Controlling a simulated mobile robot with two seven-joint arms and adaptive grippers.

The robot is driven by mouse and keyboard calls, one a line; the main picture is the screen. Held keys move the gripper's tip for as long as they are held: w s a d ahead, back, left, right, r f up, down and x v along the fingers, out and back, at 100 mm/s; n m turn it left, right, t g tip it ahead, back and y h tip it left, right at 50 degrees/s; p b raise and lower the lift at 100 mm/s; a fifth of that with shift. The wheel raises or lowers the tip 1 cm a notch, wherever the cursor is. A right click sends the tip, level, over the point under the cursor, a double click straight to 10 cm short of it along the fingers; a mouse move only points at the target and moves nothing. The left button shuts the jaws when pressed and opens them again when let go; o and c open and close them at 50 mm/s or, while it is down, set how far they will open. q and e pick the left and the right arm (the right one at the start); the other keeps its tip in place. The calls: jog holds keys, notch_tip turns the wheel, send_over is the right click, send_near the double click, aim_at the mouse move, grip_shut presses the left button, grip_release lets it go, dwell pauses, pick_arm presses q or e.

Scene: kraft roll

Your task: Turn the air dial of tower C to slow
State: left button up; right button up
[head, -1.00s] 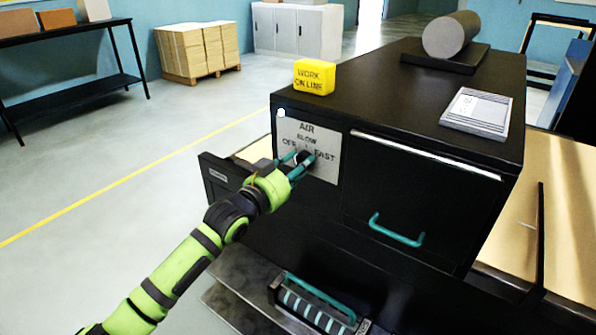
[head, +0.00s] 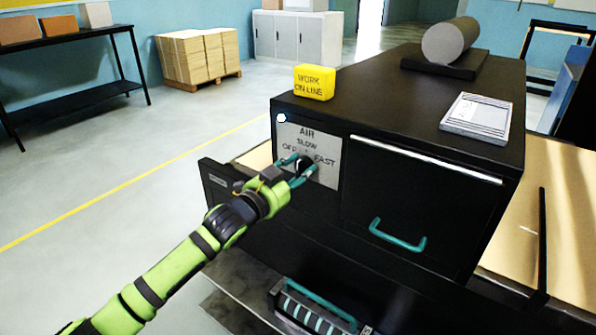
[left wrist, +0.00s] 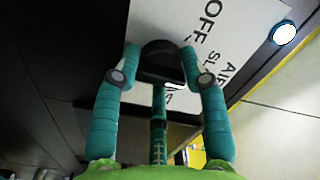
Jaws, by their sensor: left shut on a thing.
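The air dial (head: 306,163) is a black knob on a pale plate (head: 325,147) printed AIR, OFF, SLOW and FAST, on the front of the black cabinet. My left gripper (head: 302,168) is shut on the dial, one finger on each side of it. In the left wrist view the black dial (left wrist: 160,62) sits between the teal fingertips of my left gripper (left wrist: 161,78). The gripper covers part of the plate, so the dial's exact setting cannot be told. No tower letter is readable. My right gripper is not in view.
A yellow WORK ON LINE block (head: 314,82), a white pad (head: 477,117) and a grey roll (head: 450,41) lie on the cabinet top. A teal handle (head: 397,236) juts from the front beside the plate.

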pick_arm(q)
jog(key=shift+a+f, duration=0.2)
jog(key=shift+f, duration=0.35)
jog(key=o, duration=1.1)
jog(key=shift+w, duration=0.1)
jog(key=shift+o, duration=0.2)
jog(key=shift+w+a+r, duration=0.1)
jog(key=shift+r, duration=0.05)
jog(key=shift+r, duration=0.15)
jog(key=shift+s, duration=0.3)
jog(key=v, duration=1.1)
jog(key=shift+a, duration=0.3)
jog(key=shift+s, duration=0.1)
